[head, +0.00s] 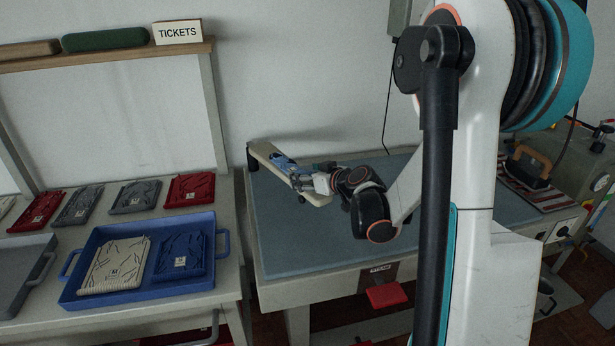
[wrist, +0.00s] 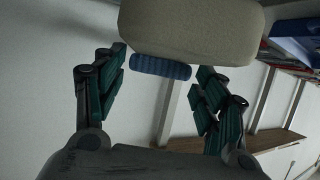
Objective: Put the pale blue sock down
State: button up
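The pale blue sock (head: 283,162) shows in the head view at the cream padded board (head: 258,151), just beyond my gripper (head: 298,178). In the wrist view the sock (wrist: 160,67) is a ribbed blue roll against the edge of the cream board (wrist: 195,30). My gripper's green-padded fingers stand wide apart, one on either side of the sock, with a small gap at each end. The fingers hold nothing that I can see. Whether the sock rests on the board or is fitted around it, I cannot tell.
The board stands over a grey-blue table (head: 300,245). On the left table, a blue tray (head: 125,296) holds a cream and a navy folded garment. Red and grey folded pieces lie behind it. A shelf above carries a TICKETS sign (head: 178,32). An iron (head: 527,168) stands at the right.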

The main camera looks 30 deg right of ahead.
jog(key=shift+r, duration=0.1)
dwell(0.3)
jog(key=shift+r+p, duration=0.7)
jog(key=p+v, duration=0.2)
jog(key=v, duration=1)
jog(key=shift+f+p, duration=0.15)
jog(key=shift+p, duration=0.2)
jog(key=shift+a, duration=0.1)
